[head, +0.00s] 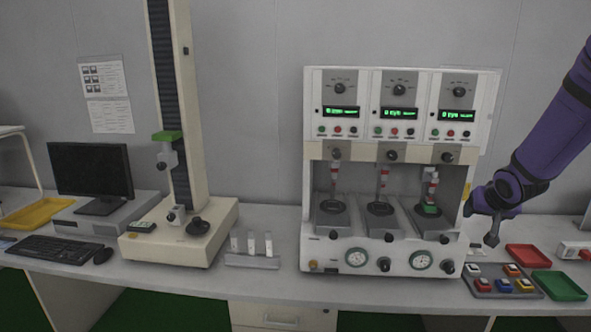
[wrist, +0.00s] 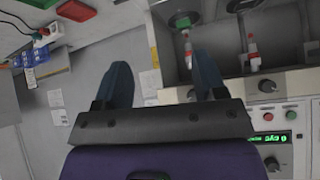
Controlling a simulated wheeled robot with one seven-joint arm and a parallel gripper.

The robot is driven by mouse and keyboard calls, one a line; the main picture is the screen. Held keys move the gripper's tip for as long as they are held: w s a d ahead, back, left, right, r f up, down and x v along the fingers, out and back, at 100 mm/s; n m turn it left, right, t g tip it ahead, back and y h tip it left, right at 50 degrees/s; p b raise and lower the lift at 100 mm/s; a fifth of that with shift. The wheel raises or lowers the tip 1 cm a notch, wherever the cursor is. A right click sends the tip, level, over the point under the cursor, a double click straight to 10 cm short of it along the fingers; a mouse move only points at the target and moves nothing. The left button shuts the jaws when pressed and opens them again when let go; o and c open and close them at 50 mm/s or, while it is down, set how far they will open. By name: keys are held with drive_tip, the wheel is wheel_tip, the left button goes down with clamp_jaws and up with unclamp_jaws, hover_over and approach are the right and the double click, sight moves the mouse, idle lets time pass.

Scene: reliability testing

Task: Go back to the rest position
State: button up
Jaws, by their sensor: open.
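My gripper (head: 481,224) is at the right end of the white testing machine (head: 395,262) in the head view, above the bench. It hangs at the end of my purple arm, which comes in from the upper right. In the wrist view the two dark blue fingers of my gripper (wrist: 162,72) are spread apart with nothing between them. The testing machine also shows in the wrist view (wrist: 290,85), to the right of the fingers, with its red and white plungers. A green piece (head: 430,210) sits under the machine's right plunger.
A grey tray of coloured blocks (head: 482,286), a red tray (head: 528,257) and a green tray (head: 559,285) lie on the bench right of the machine. A tall test stand (head: 180,100), monitor (head: 90,168) and yellow tray (head: 38,214) stand left.

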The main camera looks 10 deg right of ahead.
drive_tip(key=s+a+r+n, duration=0.1)
drive_tip(key=s+a+r, duration=0.3)
drive_tip(key=a+r, duration=0.3)
drive_tip(key=s+a+r+n+g+y, duration=0.1)
drive_tip(key=s+a+r, duration=0.3)
drive_tip(key=s+a, duration=0.5)
drive_tip(key=s+a+r+n+g+y, duration=0.1)
drive_tip(key=s+a+r+n+y, duration=0.1)
drive_tip(key=s+a, duration=0.7)
drive_tip(key=s+r+n, duration=0.1)
drive_tip(key=s+r, duration=0.1)
drive_tip(key=s, duration=0.2)
drive_tip(key=shift+s+r+g, duration=0.15)
drive_tip(key=shift+s+g, duration=0.05)
drive_tip(key=shift+g, duration=0.1)
idle(1.4)
